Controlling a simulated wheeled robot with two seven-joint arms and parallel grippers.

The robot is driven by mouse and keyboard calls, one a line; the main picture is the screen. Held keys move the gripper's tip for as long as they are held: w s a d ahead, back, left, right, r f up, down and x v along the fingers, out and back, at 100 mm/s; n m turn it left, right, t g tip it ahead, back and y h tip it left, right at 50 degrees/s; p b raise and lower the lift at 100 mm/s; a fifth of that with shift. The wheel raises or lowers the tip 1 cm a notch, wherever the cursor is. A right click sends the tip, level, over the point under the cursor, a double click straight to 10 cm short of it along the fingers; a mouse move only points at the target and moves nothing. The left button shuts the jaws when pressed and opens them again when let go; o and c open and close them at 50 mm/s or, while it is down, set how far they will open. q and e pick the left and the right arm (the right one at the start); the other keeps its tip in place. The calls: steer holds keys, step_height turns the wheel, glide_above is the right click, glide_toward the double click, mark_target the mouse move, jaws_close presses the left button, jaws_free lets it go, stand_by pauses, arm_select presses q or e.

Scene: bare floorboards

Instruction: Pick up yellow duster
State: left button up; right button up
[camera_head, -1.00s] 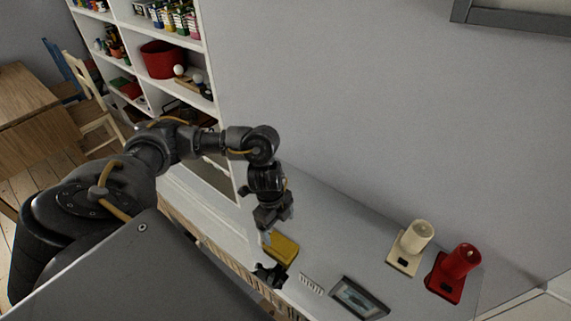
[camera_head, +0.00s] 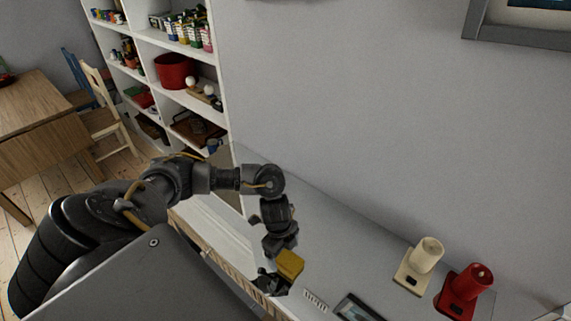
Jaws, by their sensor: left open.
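The yellow duster (camera_head: 290,264), a small yellow block in the picture, is on the white shelf top (camera_head: 345,236) along the wall. My left gripper (camera_head: 281,252) points down at its upper left edge and partly covers it. The jaws are open; whether they touch the duster cannot be told. My right gripper is not in view.
A tall bookcase (camera_head: 222,100) rises behind my left arm.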

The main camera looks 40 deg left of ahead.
arm_select(q)
steer(key=shift+d+f, duration=0.15)
steer(key=shift+f, duration=1.05)
steer(key=c, duration=1.1)
steer(key=shift+o, duration=0.2)
steer(key=shift+r, duration=0.1)
steer(key=shift+w+r, duration=0.1)
steer(key=shift+r, duration=0.1)
steer(key=r, duration=0.3)
steer(key=shift+s+r, duration=0.2)
steer(key=shift+s, duration=0.15)
steer(key=s+r+p, duration=0.1)
steer(key=s+r, duration=0.8)
steer(key=s, duration=0.4)
steer(key=shift+s+d+p, duration=0.2)
steer(key=shift+d+p, duration=0.1)
steer(key=shift+p, duration=0.1)
